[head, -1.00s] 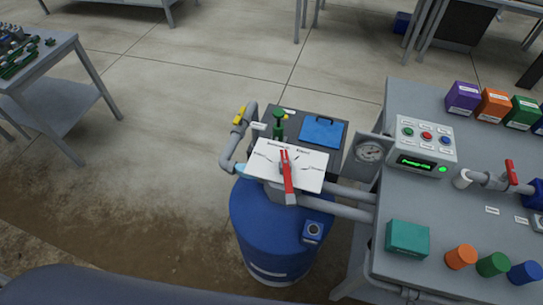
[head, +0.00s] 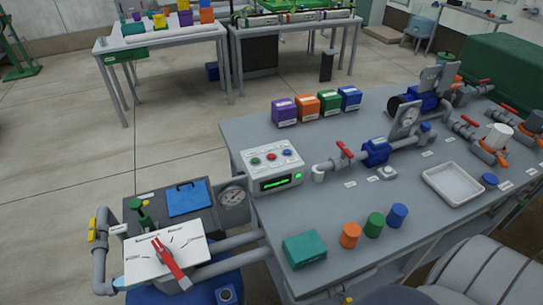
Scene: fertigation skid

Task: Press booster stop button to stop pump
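A light grey control box (head: 272,176) stands on the left end of the grey table. Its sloped top has a green button (head: 255,161), a red button (head: 272,156) and a blue button (head: 287,153), with labels too small to read. Below them a dark display shows green text, and a round green lamp (head: 298,176) beside it is lit. I cannot read which button is the booster stop. A blue motor-like pump (head: 421,98) stands at the back right.
The grey table (head: 330,215) carries purple, orange, green and blue boxes, a red-handled valve (head: 344,149), piping, a white tray (head: 453,185), a teal box (head: 304,249) and coloured cups. A white panel with a red lever (head: 170,262) stands left. Floor at left is open.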

